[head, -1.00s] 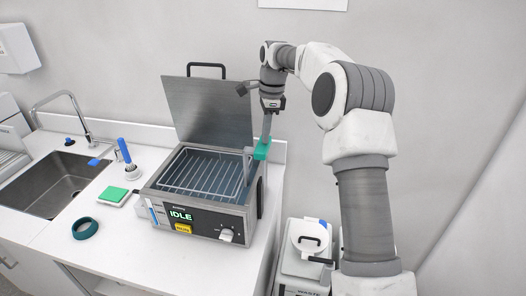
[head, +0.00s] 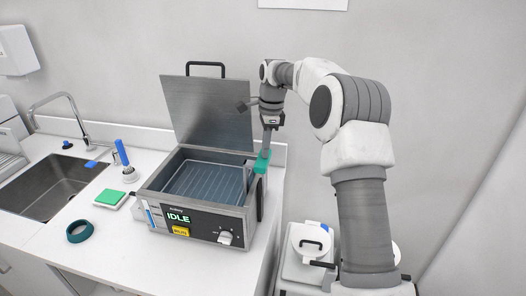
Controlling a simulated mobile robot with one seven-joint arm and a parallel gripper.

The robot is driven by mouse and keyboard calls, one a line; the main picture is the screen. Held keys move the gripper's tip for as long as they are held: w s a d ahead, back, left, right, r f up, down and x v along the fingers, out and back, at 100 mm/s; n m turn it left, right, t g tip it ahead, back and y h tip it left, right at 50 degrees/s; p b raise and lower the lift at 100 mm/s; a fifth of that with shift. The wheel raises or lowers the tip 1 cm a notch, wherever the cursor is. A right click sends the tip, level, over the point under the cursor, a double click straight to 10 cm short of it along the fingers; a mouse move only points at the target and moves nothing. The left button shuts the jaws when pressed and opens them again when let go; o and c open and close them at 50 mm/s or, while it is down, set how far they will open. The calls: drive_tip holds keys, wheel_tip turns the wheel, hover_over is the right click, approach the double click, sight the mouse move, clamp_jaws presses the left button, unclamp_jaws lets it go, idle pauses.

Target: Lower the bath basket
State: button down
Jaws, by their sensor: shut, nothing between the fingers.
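The bath (head: 197,225) is a metal box on the counter with its lid (head: 210,112) raised upright. Its display reads IDLE. The wire basket (head: 205,181) sits low inside the tank, below the rim. A teal handle (head: 262,162) stands at the bath's right rear side. My gripper (head: 266,151) points down at the teal handle, shut with nothing held. Its fingertips are small here, and I cannot tell whether they touch the handle.
A sink (head: 48,186) with a faucet is at the left. A white waste bin (head: 308,246) stands right of the counter.

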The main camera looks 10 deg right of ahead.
sight(268, 159)
wheel_tip(268, 159, down, 5)
drive_tip(key=shift+r+b, duration=0.15)
drive_tip(key=shift+b, duration=0.9)
drive_tip(key=shift+d+r+p, duration=0.35)
drive_tip(key=shift+r+p, duration=0.05)
drive_tip(key=shift+p, duration=0.1)
drive_tip(key=shift+d+r+p, duration=0.2)
drive_tip(key=shift+d+p, duration=0.35)
drive_tip(key=shift+d, duration=0.55)
wheel_tip(268, 159, up, 17)
drive_tip(key=d+p, duration=0.1)
drive_tip(key=shift+d+r+p, duration=0.2)
drive_tip(key=shift+d+p, duration=0.2)
drive_tip(key=shift+s, duration=0.1)
